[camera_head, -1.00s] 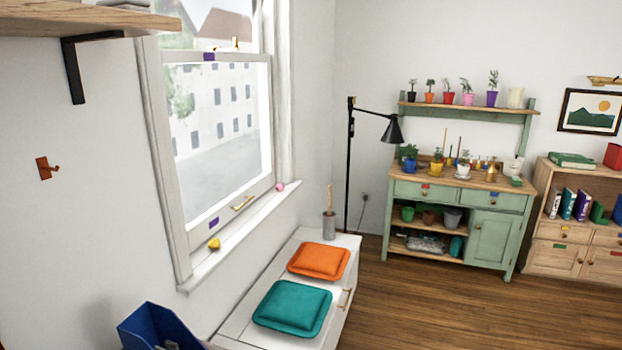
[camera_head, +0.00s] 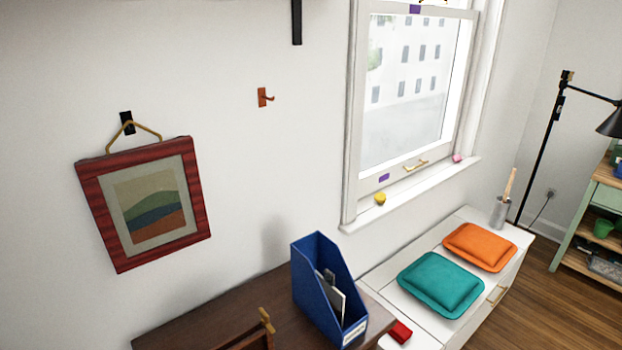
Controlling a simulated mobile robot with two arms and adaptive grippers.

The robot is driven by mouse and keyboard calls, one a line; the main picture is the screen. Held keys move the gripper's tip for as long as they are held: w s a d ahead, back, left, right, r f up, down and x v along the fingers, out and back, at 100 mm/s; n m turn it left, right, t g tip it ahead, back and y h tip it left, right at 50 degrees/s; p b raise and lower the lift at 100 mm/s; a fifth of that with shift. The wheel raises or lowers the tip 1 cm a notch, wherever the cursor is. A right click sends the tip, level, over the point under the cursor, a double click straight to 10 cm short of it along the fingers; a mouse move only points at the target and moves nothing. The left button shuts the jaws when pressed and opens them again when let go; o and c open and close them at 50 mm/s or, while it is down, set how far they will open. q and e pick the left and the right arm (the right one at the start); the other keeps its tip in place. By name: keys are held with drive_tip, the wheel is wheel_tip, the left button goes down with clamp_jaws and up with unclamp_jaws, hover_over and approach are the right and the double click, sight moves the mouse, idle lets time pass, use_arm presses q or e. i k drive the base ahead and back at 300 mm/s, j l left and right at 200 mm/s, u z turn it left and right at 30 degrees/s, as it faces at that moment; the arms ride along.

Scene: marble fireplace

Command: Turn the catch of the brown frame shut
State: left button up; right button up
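A reddish-brown picture frame (camera_head: 92,205) hangs on the wall at the left, by a tan cord on a black hook (camera_head: 127,122). It is slightly tilted and holds a landscape picture; no catch shows on its front. At the bottom edge, a brown wooden piece (camera_head: 243,340) on the dark desk has a small brass-coloured part (camera_head: 266,321) at its upper corner. It is mostly cut off, so I cannot tell whether it is the brown frame or how any catch is turned. Neither of my grippers is in view.
A blue file holder (camera_head: 318,292) stands on the dark desk (camera_head: 180,325). A red object (camera_head: 400,332) lies at its right. A white bench (camera_head: 385,270) with teal (camera_head: 441,284) and orange (camera_head: 479,247) cushions is under the window (camera_head: 353,130). An orange-brown wall hook (camera_head: 262,97) is empty.

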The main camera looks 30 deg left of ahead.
sight(266, 317)
drive_tip(key=u, duration=0.4)
drive_tip(key=j+u, duration=0.15)
drive_tip(key=u, duration=0.7)
